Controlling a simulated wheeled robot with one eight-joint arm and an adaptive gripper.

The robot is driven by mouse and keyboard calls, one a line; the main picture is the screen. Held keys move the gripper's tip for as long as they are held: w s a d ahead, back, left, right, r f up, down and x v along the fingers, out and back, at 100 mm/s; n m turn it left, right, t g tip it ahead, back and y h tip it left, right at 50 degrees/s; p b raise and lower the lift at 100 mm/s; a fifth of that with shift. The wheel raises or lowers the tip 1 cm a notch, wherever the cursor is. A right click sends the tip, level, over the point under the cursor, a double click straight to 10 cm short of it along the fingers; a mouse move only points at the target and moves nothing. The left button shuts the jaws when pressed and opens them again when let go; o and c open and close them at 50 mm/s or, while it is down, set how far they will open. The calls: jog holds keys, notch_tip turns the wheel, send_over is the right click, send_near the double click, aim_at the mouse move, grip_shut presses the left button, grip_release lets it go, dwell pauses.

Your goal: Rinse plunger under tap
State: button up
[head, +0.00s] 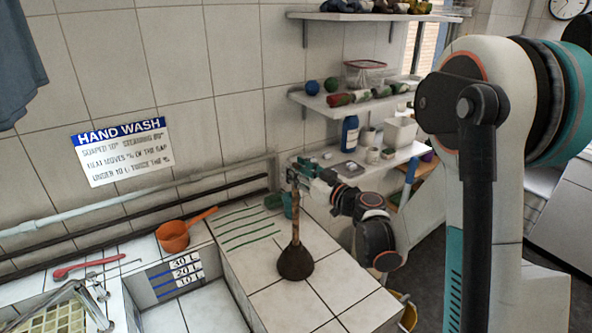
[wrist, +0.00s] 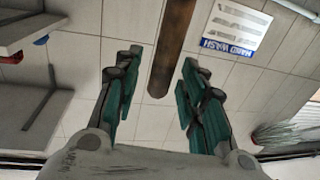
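The plunger (head: 295,262) stands upright on the white tiled counter, its dark cup down and its brown wooden handle rising from it. My gripper (head: 293,174) is at the top of the handle in the head view. In the wrist view my gripper (wrist: 158,85) has its teal fingers spread, with the handle (wrist: 172,45) between them and visible gaps on both sides. A metal fixture that looks like the tap (head: 85,299) is at the lower left, partly cut off by the frame edge.
The tiled basin (head: 190,308) with litre labels lies left of the counter. An orange pan (head: 174,237) and a red utensil (head: 85,265) lie on the back ledge. Pipes run along the wall. Loaded shelves (head: 355,100) stand behind my arm.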

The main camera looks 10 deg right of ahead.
jog(key=v, duration=1.1)
jog(key=shift+s, duration=0.2)
jog(key=shift+c, duration=0.9)
